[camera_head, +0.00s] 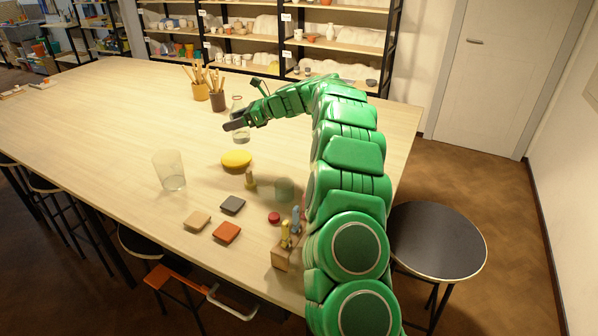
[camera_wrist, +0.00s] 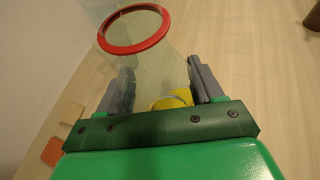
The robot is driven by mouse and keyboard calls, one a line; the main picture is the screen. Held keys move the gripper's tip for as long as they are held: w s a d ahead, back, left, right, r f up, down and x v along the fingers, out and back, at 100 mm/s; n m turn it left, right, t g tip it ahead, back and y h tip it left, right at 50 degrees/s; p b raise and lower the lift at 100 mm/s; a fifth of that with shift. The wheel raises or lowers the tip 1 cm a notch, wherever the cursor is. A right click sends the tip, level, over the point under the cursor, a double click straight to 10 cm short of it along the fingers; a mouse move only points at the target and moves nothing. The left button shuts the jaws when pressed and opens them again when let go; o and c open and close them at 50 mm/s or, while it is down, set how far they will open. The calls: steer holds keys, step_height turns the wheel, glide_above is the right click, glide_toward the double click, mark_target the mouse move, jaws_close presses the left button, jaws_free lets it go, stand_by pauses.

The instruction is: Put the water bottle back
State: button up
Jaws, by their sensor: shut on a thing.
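The clear water bottle (camera_head: 241,135) is at the middle of the table, in front of the brush pots. My gripper (camera_head: 236,124) reaches it from the right and covers part of its body. In the wrist view my gripper (camera_wrist: 165,85) has one finger on each side of the see-through bottle (camera_wrist: 150,65), shut on it. A red ring (camera_wrist: 104,42) circles the bottle's end there. The bottle looks about upright in the head view. I cannot tell whether its base touches the table.
Stools (camera_head: 436,240) stand around the table. The table's left side is mostly clear.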

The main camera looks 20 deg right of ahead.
steer(key=s+d+r+m+t+h, duration=0.1)
steer(key=s+d+r+m+t, duration=0.1)
steer(key=s+d, duration=1.3)
steer(key=s, duration=0.6)
steer(key=shift+t+h, duration=0.3)
steer(key=shift+h, duration=0.1)
steer(key=shift+w+d+f, duration=0.4)
steer(key=shift+w+f, duration=1.7)
steer(key=shift+w, duration=0.15)
steer(key=shift+w+d+f, duration=0.45)
steer(key=shift+w+f, duration=1.65)
steer(key=shift+w, duration=0.15)
steer(key=shift+w+d+f, duration=0.4)
steer(key=shift+w+f, duration=1.7)
steer(key=shift+w, duration=0.15)
steer(key=shift+f, duration=0.1)
steer(key=o, duration=1.2)
